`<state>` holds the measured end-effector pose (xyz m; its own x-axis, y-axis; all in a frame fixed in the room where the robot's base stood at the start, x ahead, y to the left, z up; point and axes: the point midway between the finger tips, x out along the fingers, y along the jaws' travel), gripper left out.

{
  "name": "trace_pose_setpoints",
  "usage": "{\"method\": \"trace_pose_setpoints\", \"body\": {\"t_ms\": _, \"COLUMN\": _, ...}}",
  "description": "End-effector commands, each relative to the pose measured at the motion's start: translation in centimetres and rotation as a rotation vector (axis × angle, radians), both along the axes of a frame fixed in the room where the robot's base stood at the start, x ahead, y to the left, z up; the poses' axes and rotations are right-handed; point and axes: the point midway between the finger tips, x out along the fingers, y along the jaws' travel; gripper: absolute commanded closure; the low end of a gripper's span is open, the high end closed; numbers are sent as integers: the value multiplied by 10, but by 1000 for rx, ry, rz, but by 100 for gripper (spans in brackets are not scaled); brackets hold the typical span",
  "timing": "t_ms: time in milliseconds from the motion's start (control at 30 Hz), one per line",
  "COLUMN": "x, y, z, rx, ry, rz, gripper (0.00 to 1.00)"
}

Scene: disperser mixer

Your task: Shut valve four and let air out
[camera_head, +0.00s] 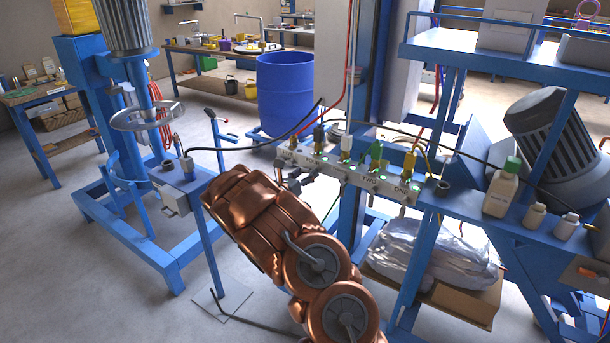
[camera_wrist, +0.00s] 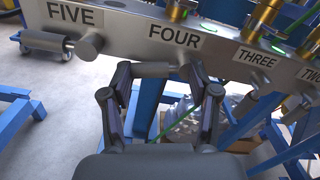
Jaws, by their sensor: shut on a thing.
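The grey metal valve manifold (camera_head: 345,170) hangs on the blue frame in the head view, with hoses and coloured fittings along its top. In the wrist view its face (camera_wrist: 220,52) carries the labels FIVE, FOUR, THREE and part of TWO. Valve four's grey handle (camera_wrist: 152,70) lies sideways below the FOUR label. My gripper (camera_wrist: 168,82) is shut on this handle, with one finger at each end of it. In the head view my gripper (camera_head: 296,181) is at the manifold's left end, partly hidden by my copper arm. Valve five's handle (camera_wrist: 45,43) points left, clear of my fingers.
Valve three's grey knob (camera_wrist: 247,103) is close to the right of my fingers. A blue shelf with white bottles (camera_head: 501,190) stands to the right. A blue barrel (camera_head: 285,90) and a mixer stand (camera_head: 130,117) are behind and left. Hoses cross above the manifold.

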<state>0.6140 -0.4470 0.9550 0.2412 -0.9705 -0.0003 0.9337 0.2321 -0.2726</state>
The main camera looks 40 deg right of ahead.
Motion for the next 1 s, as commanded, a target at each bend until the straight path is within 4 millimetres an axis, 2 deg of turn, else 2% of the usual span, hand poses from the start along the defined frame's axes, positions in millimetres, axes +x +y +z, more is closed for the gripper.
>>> {"method": "trace_pose_setpoints", "body": {"t_ms": 33, "x": 0, "y": 0, "z": 0, "rx": 0, "ry": 0, "rz": 1, "gripper": 61}}
{"method": "trace_pose_setpoints", "body": {"t_ms": 167, "x": 0, "y": 0, "z": 0, "rx": 0, "ry": 0, "rz": 1, "gripper": 75}}
{"method": "trace_pose_setpoints", "body": {"t_ms": 467, "x": 1, "y": 0, "z": -2, "rx": 12, "ry": -60, "rz": 1, "gripper": 75}}
{"method": "trace_pose_setpoints", "body": {"t_ms": 1000, "x": 1, "y": 0, "z": 7, "rx": 63, "ry": -272, "rz": 0, "gripper": 75}}
